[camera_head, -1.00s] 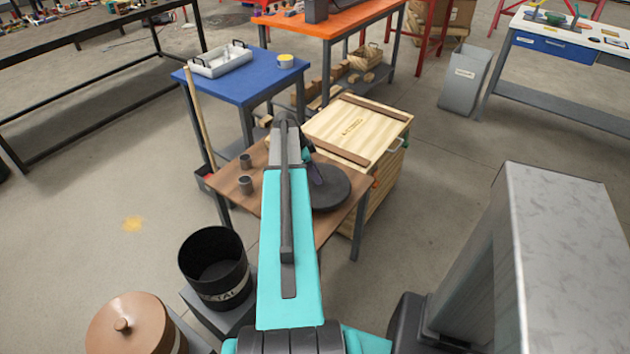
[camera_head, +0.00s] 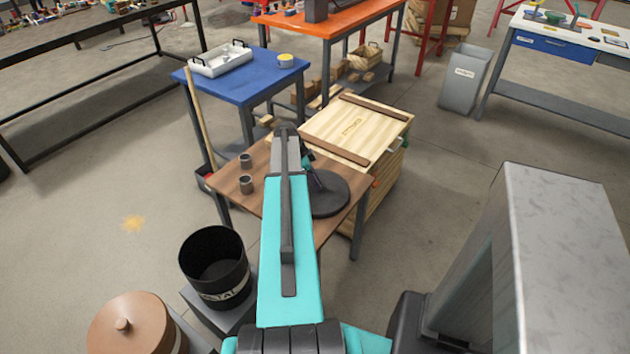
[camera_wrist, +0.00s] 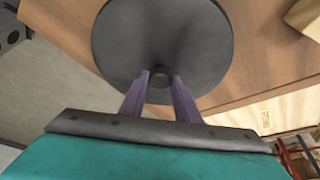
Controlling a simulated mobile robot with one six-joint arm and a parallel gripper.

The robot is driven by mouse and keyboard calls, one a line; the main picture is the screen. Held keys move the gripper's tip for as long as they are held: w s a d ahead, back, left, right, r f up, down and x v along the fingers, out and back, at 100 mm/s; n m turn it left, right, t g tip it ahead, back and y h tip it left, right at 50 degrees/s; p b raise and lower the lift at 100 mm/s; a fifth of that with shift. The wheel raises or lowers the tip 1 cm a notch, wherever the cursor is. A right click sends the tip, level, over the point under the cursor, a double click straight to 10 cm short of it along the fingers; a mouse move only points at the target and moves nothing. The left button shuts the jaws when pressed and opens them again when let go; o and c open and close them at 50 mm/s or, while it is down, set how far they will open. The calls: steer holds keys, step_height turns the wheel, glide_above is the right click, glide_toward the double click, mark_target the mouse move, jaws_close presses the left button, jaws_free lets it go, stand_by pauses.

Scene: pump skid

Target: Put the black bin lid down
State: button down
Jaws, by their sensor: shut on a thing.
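The black bin lid (camera_head: 329,196) is a round dark disc over the right part of the small brown table in the head view. It also fills the upper middle of the wrist view (camera_wrist: 125,45). My gripper (camera_wrist: 160,82) is shut on the lid's round centre knob, one finger on each side. In the head view my arm covers the left part of the lid. I cannot tell whether the lid's underside touches the tabletop. The open black bin (camera_head: 214,265), labelled METAL, stands at the lower left of the head view.
A wooden crate (camera_head: 360,125) stands close behind and right of the lid. A blue table (camera_head: 245,80) is beyond. A copper-coloured lidded bin (camera_head: 135,325) stands beside the black bin.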

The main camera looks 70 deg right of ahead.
steer(key=c, duration=1.4)
jaws_free()
steer(key=shift+f, duration=0.1)
steer(key=shift+o, duration=0.2)
steer(key=shift+r, duration=0.25)
steer(key=b+v, duration=0.1)
steer(key=v, duration=1)
steer(key=shift+r+b, duration=0.4)
